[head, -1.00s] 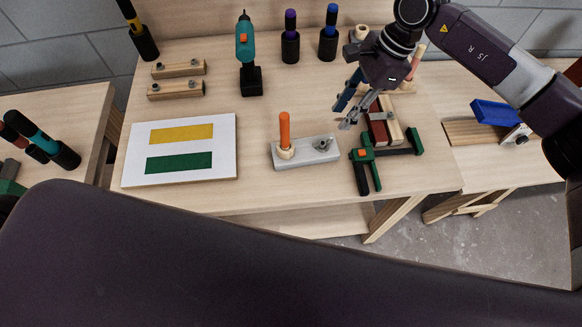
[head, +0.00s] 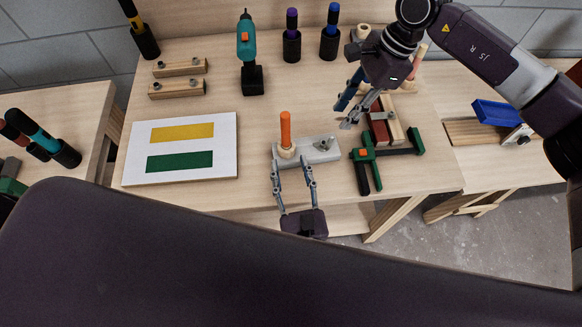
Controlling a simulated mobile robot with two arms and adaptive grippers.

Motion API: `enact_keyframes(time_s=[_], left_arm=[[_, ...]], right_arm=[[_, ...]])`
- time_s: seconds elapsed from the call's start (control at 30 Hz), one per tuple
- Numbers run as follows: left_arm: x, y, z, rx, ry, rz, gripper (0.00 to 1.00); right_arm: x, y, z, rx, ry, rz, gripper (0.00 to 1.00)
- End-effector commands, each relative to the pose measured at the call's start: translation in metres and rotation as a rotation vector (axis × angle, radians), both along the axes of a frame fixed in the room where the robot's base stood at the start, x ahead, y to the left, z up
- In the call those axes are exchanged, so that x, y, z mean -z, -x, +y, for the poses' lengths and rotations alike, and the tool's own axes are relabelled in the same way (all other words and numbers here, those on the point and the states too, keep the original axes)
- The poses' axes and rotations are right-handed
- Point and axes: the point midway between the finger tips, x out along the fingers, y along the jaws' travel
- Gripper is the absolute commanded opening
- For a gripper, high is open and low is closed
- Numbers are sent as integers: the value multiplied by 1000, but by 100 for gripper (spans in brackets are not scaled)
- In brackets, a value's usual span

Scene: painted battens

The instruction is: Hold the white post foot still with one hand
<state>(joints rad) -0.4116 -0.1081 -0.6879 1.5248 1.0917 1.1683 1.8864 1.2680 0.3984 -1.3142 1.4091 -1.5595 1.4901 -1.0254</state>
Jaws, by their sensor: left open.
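The white post foot (head: 322,154) is a pale flat block near the front edge of the bench. An orange post (head: 285,127) stands upright at its left end in a wooden collar (head: 286,152). A small grey metal piece sits at its right end. My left gripper (head: 291,162) comes up from below in the picture, open, with its fingertips over the foot's front left part, one on each side below the collar. I cannot tell whether they touch. My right gripper (head: 343,117) appears open and empty, above the bench to the right and behind the foot.
A green and black clamp (head: 364,170) lies right of the foot, by red and wooden battens (head: 391,120). A white board with yellow and green stripes (head: 226,135) lies left. A teal drill (head: 246,45) and dark holders stand behind.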

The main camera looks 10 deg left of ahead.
Motion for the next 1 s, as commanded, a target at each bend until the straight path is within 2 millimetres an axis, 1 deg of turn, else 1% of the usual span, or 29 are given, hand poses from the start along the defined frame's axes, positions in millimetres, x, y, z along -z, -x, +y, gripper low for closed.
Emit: enact_keyframes(time_s=[0.07,0.17,0.5,0.6,0.7,0.8,1.0], left_arm=[[-1,-7,0,6,3,-5,41],[-1,-18,5,6,2,-5,41],[-1,-76,32,5,0,-4,41],[-1,-90,37,7,1,-4,41],[0,-101,42,5,1,-4,41],[0,-107,45,5,1,-3,41],[0,-111,47,6,1,0,41]], right_arm=[[0,0,0,0,0,0,29],[0,0,0,0,0,0,29],[0,0,0,0,0,0,29],[0,0,0,0,0,0,29],[0,0,0,0,0,0,29],[0,0,0,0,0,0,29],[0,0,0,0,0,0,29]])
